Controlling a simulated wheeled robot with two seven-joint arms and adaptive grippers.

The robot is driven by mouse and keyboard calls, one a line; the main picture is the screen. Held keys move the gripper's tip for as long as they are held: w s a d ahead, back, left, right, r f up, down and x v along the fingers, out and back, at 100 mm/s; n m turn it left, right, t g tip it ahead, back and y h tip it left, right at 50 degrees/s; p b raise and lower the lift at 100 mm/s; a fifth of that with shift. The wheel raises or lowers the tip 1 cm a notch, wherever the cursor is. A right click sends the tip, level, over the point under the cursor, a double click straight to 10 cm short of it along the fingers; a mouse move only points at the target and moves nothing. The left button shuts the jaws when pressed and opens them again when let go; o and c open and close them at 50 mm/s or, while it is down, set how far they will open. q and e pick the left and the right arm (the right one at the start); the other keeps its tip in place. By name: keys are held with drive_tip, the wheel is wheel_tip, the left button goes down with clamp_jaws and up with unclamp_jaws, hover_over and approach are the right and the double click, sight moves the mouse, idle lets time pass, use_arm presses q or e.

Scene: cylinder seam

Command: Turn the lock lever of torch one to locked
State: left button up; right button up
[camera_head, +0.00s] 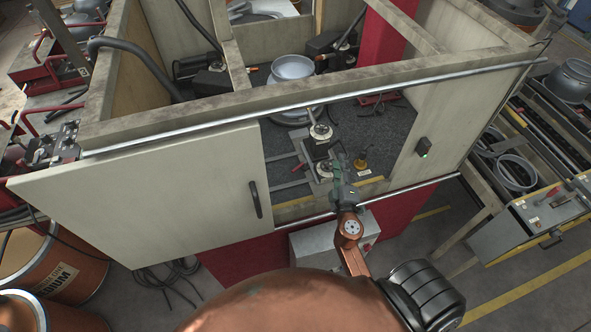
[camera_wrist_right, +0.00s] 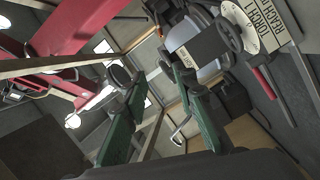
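My right gripper (camera_head: 344,182) reaches through the open front of the welding cell. In the right wrist view its two green fingers (camera_wrist_right: 155,78) stand apart with nothing visible between them. A dark cylindrical body with a pale label (camera_wrist_right: 200,45) is beside the tag, beyond the fingertips. My left gripper is not in view.
A pale sliding door (camera_head: 150,195) with a black handle covers the cell's left front. A steel rail (camera_head: 400,72) crosses above the opening. Inside are a silver vessel (camera_head: 292,68) and a small yellow-based part (camera_head: 361,161). A grey box (camera_head: 318,240) is below.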

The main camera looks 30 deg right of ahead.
drive_tip(key=w+a+f+n+t+y, duration=0.1)
drive_tip(key=w+a+f+n+y, duration=0.3)
drive_tip(key=w+a+f+n, duration=0.15)
drive_tip(key=n+g+y, duration=0.1)
drive_tip(key=n+y, duration=0.2)
approach(295, 169)
drive_tip(key=shift+d+x, duration=0.25)
drive_tip(key=shift+x, duration=1)
drive_tip(key=shift+n, duration=0.25)
drive_tip(key=x, duration=0.4)
drive_tip(key=b+x, duration=0.1)
drive_tip(key=x, duration=0.1)
drive_tip(key=shift+w+a+f, duration=0.15)
drive_tip(key=shift+w+f, duration=0.1)
drive_tip(key=shift+f, duration=0.15)
drive_tip(key=shift+w+f, duration=0.1)
drive_tip(key=shift+w, duration=0.45)
drive_tip(key=shift+c, duration=0.7)
clamp_jaws()
